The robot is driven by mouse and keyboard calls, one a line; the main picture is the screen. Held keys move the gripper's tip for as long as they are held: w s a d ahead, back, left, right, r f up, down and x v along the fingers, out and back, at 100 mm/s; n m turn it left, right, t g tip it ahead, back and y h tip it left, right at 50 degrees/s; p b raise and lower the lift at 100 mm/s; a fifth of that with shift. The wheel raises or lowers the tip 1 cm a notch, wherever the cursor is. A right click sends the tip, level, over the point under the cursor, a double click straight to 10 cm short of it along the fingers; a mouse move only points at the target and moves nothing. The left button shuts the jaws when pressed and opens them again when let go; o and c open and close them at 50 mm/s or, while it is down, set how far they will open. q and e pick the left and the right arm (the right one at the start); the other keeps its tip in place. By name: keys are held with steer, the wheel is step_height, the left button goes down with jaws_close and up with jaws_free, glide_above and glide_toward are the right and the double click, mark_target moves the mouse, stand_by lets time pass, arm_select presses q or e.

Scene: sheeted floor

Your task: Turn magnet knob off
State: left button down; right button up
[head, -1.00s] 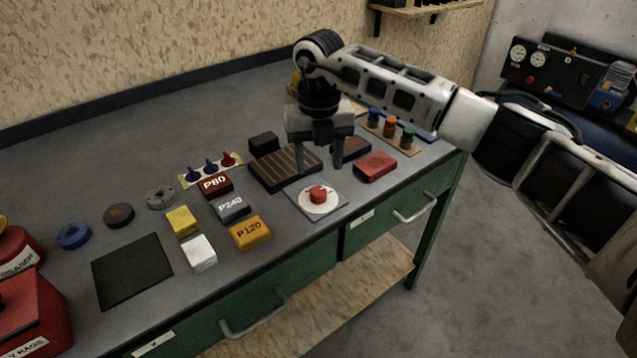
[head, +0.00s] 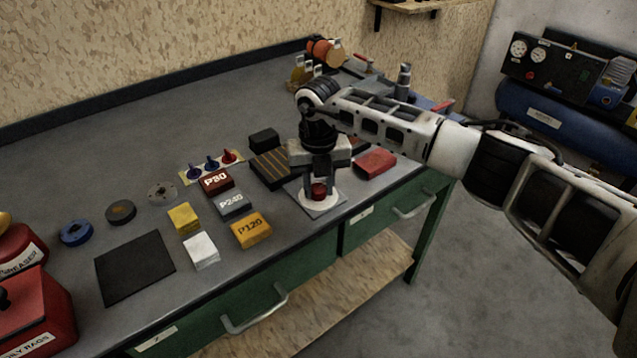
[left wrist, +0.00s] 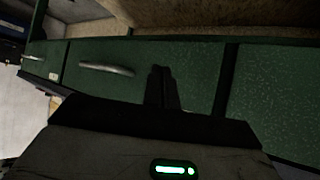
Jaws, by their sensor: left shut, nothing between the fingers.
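The red magnet knob (head: 319,191) stands on a round white dial (head: 308,204) on a square grey plate near the bench's front edge. My right gripper (head: 320,188) reaches down over it from above. Its two fingers stand on either side of the knob and appear closed against it. The gripper's body and fingers hide part of the knob and the back of the dial. My left gripper (left wrist: 162,88) shows only in the left wrist view, shut and empty, in front of the green drawer fronts.
A red block (head: 375,163) lies just right of the gripper, and a striped dark block (head: 270,168) just left. Red cans stand at the far left. Drawer handles (head: 254,312) stick out in front.

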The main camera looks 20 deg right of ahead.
arm_select(q)
steer(key=shift+f, duration=0.1)
arm_select(e)
steer(key=shift+n, duration=0.3)
steer(key=shift+d+n+b, duration=0.1)
steer(key=shift+n+b, duration=1.1)
steer(key=n+b, duration=0.2)
steer(key=n, duration=0.1)
steer(key=shift+n, duration=0.4)
steer(key=n+b, duration=0.3)
steer(key=n, duration=0.2)
steer(key=shift+w, duration=0.1)
steer(key=shift+n+b, duration=0.45)
steer(key=shift+n, duration=0.55)
steer(key=shift+n+b, duration=0.35)
steer(key=shift+n, duration=0.75)
steer(key=shift+r+n, duration=0.1)
steer(key=shift+n, duration=0.7)
arm_select(q)
steer(key=f, duration=0.1)
steer(key=d+f, duration=0.1)
steer(key=f, duration=0.1)
steer(key=shift+w+d+f+n+t+h, duration=0.15)
steer(key=shift+w+d+n+t+h, duration=0.15)
steer(key=shift+w+t+h, duration=0.1)
steer(key=shift+s, duration=0.15)
arm_select(e)
steer(key=shift+n, duration=0.3)
